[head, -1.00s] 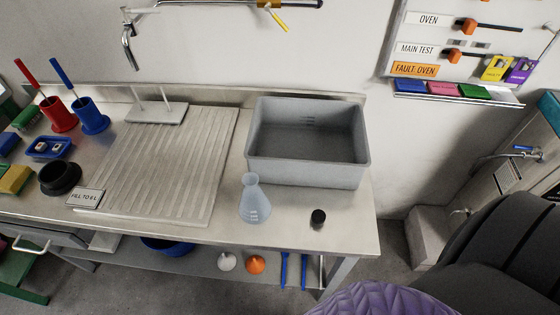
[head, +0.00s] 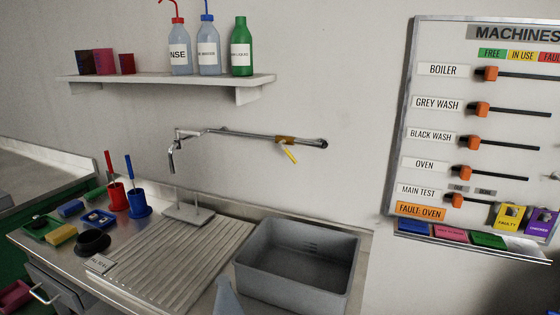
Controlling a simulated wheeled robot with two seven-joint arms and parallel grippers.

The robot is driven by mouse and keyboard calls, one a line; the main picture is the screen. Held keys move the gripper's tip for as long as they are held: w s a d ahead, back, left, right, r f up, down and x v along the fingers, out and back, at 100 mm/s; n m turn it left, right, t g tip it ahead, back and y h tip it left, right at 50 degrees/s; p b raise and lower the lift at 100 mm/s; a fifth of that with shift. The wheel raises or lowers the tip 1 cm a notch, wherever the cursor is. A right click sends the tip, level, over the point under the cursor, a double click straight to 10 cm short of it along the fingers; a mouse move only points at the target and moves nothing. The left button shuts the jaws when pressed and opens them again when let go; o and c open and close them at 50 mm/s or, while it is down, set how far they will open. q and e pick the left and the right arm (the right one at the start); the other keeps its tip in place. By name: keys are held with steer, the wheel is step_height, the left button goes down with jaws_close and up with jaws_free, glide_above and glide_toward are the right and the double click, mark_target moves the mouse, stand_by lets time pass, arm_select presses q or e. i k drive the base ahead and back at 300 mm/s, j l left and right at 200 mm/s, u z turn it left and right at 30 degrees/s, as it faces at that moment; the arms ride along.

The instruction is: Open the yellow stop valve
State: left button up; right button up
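The yellow stop valve handle (head: 289,154) hangs at a slant from a yellowish fitting on the wall-mounted tap pipe (head: 240,132). The pipe runs along the wall, and its spout (head: 172,157) points down at the left end, over the bench. Neither of my grippers is in view, so nothing of mine is seen near the valve.
Below are the grey basin (head: 300,264), a ribbed draining board (head: 165,262) and the top of a flask (head: 228,300). A shelf (head: 165,82) with bottles is above left. A machines board (head: 440,120) hangs right. Wall around the valve is clear.

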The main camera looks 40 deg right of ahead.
mark_target(281, 144)
steer(key=l+u, duration=0.25)
steer(key=l, duration=0.2)
steer(key=l+u, duration=0.25)
steer(key=l, duration=0.15)
steer(key=k+l+u, duration=0.25)
steer(key=l, duration=0.15)
steer(key=l+u, duration=0.25)
steer(key=l, duration=0.2)
steer(key=k, duration=0.05)
